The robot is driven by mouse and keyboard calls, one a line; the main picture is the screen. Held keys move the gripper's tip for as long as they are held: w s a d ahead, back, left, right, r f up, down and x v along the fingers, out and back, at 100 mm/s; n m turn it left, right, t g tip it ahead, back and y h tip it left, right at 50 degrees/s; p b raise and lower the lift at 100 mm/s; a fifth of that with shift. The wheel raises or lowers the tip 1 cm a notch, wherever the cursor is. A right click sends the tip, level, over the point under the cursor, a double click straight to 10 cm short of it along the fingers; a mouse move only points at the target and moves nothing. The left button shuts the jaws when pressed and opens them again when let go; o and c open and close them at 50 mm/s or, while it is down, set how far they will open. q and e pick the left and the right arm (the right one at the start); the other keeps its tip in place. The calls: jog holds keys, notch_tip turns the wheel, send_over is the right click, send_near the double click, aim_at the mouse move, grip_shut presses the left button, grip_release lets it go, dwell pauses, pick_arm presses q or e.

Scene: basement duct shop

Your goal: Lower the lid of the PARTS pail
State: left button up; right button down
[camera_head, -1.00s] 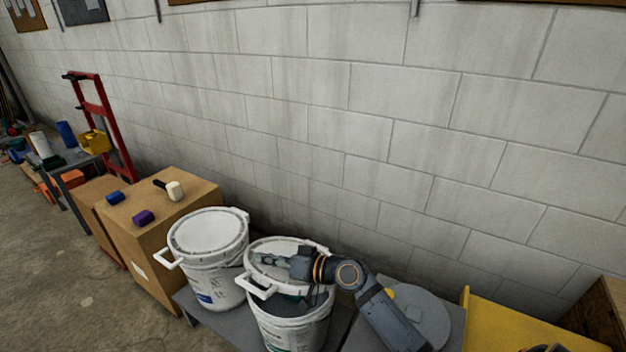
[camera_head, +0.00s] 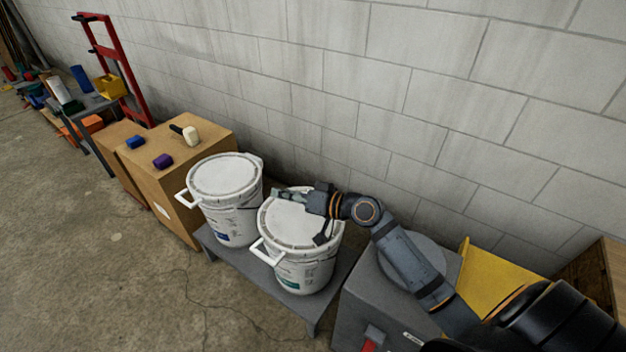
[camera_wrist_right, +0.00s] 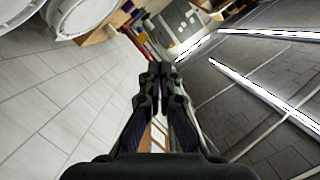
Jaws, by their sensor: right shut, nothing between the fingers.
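Two white pails stand side by side; their label writing is too small to read, so I cannot tell by name which is PARTS. The right pail (camera_head: 303,273) has a white lid (camera_head: 290,222) that lies flat over its top, with a white handle at the front. My right gripper (camera_head: 283,193) is shut and empty, over the back part of this lid; I cannot tell whether it touches. It also shows shut in the right wrist view (camera_wrist_right: 159,72). The left pail (camera_head: 228,216) has its lid on. My left gripper is not in view.
The pails stand on a low grey bench (camera_head: 318,307) by the block wall. A cardboard box (camera_head: 188,178) with a mallet (camera_head: 190,134) and small blue and purple things is at left. A grey cabinet (camera_head: 360,290) and a yellow bin (camera_head: 490,285) are at right.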

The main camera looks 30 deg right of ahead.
jog(key=p+v, duration=0.1)
jog(key=v, duration=0.6)
jog(key=shift+s+a, duration=0.25)
jog(key=shift+s, duration=0.35)
